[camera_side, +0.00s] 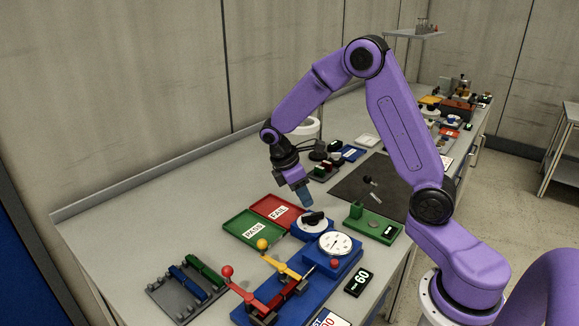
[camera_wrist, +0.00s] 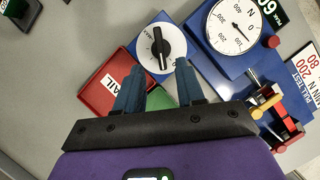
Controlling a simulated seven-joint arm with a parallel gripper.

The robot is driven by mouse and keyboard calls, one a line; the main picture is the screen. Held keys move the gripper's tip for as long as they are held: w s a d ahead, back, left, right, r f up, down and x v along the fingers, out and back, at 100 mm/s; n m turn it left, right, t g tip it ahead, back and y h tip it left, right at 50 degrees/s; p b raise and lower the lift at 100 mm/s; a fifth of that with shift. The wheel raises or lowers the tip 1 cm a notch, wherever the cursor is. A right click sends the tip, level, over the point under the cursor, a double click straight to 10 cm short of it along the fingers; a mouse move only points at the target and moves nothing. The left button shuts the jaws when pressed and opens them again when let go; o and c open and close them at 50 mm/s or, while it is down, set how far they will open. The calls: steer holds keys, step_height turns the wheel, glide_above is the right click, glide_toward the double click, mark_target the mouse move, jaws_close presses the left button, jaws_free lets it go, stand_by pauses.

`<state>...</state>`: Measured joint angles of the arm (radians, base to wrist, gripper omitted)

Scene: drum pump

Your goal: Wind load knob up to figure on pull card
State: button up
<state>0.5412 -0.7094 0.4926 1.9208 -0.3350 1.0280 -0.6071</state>
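The load knob (camera_wrist: 160,47) is a black bar with a white line on a white dial set in a blue plate; it also shows in the side view (camera_side: 314,217). My gripper (camera_wrist: 158,67) is open and empty, its two blue fingers apart, with the knob ahead between the fingertips. In the side view my gripper (camera_side: 306,202) hangs just above and behind the knob, apart from it.
A black PEAK display (camera_side: 359,281) reads 60. The red FAIL tray (camera_side: 279,211) and green PASS tray (camera_side: 254,229) lie left of the knob. A blue rig with red and yellow levers (camera_side: 268,290) stands in front. A dark mat (camera_side: 362,190) lies behind.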

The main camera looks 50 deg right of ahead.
steer(key=v, duration=1)
steer(key=shift+r, duration=0.25)
steer(key=s+a+t+y, duration=0.2)
steer(key=s+a, duration=0.7)
steer(key=s, duration=0.4)
steer(key=s+f+n+y, duration=0.1)
steer(key=s+f+y, duration=0.1)
steer(key=s, duration=1.3)
steer(key=shift+s+f+t, duration=0.2)
steer(key=shift+s+t, duration=0.15)
steer(key=shift+t, duration=0.05)
steer(key=shift+a, duration=0.15)
